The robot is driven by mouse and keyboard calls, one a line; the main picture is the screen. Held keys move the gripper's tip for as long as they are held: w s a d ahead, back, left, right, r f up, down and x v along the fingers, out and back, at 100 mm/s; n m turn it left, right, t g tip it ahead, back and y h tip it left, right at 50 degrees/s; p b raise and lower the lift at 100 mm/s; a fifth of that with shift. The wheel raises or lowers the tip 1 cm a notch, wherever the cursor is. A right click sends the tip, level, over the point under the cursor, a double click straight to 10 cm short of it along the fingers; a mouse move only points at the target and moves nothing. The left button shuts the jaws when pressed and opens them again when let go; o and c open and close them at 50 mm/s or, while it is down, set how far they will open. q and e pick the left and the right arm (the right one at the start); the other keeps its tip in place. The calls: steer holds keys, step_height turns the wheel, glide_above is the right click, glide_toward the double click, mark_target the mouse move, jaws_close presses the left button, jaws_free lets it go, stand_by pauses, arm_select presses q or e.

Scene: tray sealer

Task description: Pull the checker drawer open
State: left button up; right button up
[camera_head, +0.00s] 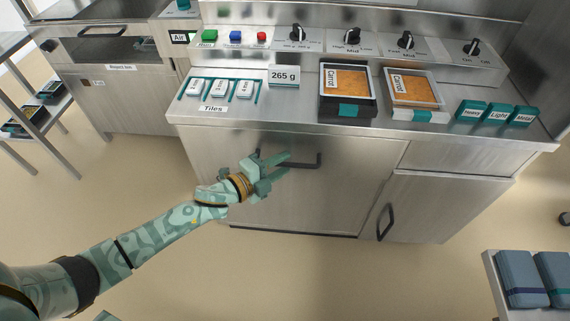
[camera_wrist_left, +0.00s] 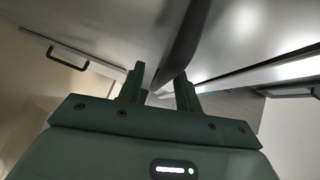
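A wide metal front (camera_head: 310,205) under the worktop has a dark bar handle (camera_head: 305,163) near its top. I take it for the checker drawer, though I see no label on it. It looks closed. My left gripper (camera_head: 287,163) is at the left part of this handle. Its fingers stand apart, above and below the bar. In the left wrist view the dark handle (camera_wrist_left: 183,45) runs between the two fingers of the left gripper (camera_wrist_left: 160,82); I see no clear grip on it. My right gripper is not in view.
A cabinet door (camera_head: 435,205) with its own handle (camera_head: 385,222) is to the right. Trays of orange food (camera_head: 347,79), a 265 g display (camera_head: 284,76), tiles and knobs are on the worktop. The floor (camera_head: 290,280) in front is clear; blue packs (camera_head: 522,278) lie at lower right.

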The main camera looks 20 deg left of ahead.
arm_select(q)
steer(key=shift+w+d, duration=0.25)
steer(key=shift+w, duration=0.3)
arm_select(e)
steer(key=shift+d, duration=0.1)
arm_select(q)
jaws_close()
steer(key=shift+s, duration=0.2)
